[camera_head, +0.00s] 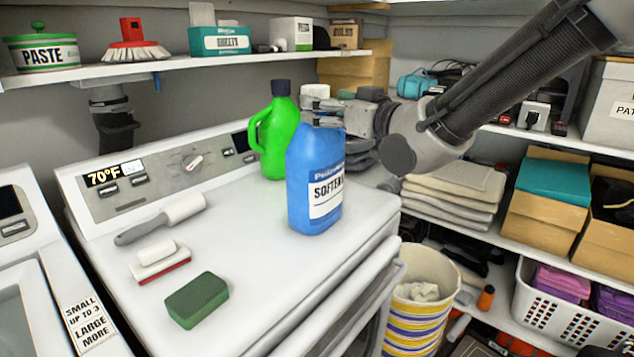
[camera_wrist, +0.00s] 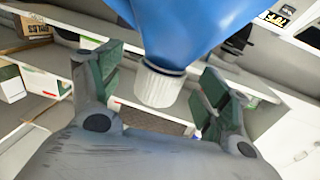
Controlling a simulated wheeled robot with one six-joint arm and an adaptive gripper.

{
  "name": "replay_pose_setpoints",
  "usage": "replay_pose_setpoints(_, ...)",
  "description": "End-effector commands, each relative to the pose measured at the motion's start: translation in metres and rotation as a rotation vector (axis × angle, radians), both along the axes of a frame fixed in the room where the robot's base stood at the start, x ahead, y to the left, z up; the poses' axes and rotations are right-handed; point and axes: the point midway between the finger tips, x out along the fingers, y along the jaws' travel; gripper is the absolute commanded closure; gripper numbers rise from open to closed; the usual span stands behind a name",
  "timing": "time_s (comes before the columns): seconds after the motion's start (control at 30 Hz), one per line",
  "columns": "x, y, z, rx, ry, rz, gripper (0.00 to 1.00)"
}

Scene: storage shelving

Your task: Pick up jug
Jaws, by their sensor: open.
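A blue softener jug (camera_head: 312,190) stands upright near the right side of the white washer top. Its white cap (camera_head: 315,90) shows above my gripper. A green jug (camera_head: 278,135) with a dark cap and a side handle stands just behind it. My gripper (camera_head: 322,113) is open at the neck of the blue jug and partly hides it. In the wrist view, the blue jug (camera_wrist: 190,28) and its white cap (camera_wrist: 158,86) sit between the spread fingers of my gripper (camera_wrist: 162,68). Gaps show between the cap and both fingers.
A shelf (camera_head: 190,63) with boxes runs above. A striped bin (camera_head: 420,300) and folded towels (camera_head: 455,190) are at the right.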

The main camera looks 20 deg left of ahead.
Motion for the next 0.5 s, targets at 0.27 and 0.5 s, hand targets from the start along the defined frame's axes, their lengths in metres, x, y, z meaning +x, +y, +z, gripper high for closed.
replay_pose_setpoints(0.27, 0.016, 0.031, 0.0, -0.001, 0.001, 0.0, 0.23)
replay_pose_setpoints(0.5, 0.016, 0.031, 0.0, -0.001, 0.001, 0.0, 0.27)
